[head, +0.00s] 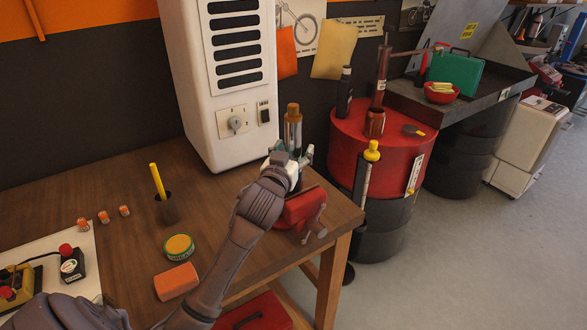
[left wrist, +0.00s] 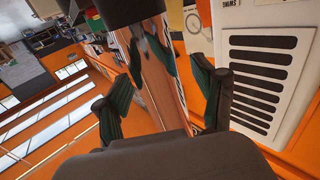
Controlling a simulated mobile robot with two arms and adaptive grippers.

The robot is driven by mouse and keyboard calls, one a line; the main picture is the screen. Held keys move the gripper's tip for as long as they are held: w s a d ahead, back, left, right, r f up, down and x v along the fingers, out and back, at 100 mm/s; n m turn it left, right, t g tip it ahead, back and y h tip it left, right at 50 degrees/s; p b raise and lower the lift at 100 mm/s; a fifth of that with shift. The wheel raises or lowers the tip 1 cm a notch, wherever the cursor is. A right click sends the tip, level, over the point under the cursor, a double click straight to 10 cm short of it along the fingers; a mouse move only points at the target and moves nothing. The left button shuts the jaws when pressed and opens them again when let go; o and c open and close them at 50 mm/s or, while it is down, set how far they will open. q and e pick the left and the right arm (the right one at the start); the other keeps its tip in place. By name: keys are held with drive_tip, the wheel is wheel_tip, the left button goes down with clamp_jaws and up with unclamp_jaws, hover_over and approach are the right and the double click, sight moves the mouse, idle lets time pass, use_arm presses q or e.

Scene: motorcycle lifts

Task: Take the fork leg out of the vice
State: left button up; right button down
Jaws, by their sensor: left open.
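The fork leg (head: 293,125), a tube with a copper-brown top, stands upright in the red vice (head: 299,208) at the table's right corner. My left gripper (head: 292,160) is at the leg above the vice, its fingers spread on either side of it. In the left wrist view the shiny leg (left wrist: 158,75) runs between the open fingers of the left gripper (left wrist: 163,88), with gaps visible at both sides. The gripper and wrist hide the leg's lower part and the vice jaws. My right gripper is in neither view.
A white cabinet (head: 222,85) stands close behind the vice on the wooden table (head: 125,185). A red drum (head: 350,150) with bottles and tubes stands to the right.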

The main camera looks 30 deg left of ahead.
use_arm(q)
drive_tip(key=shift+s, duration=0.1)
drive_tip(key=shift+c, duration=1)
clamp_jaws()
drive_tip(key=shift+r, duration=0.25)
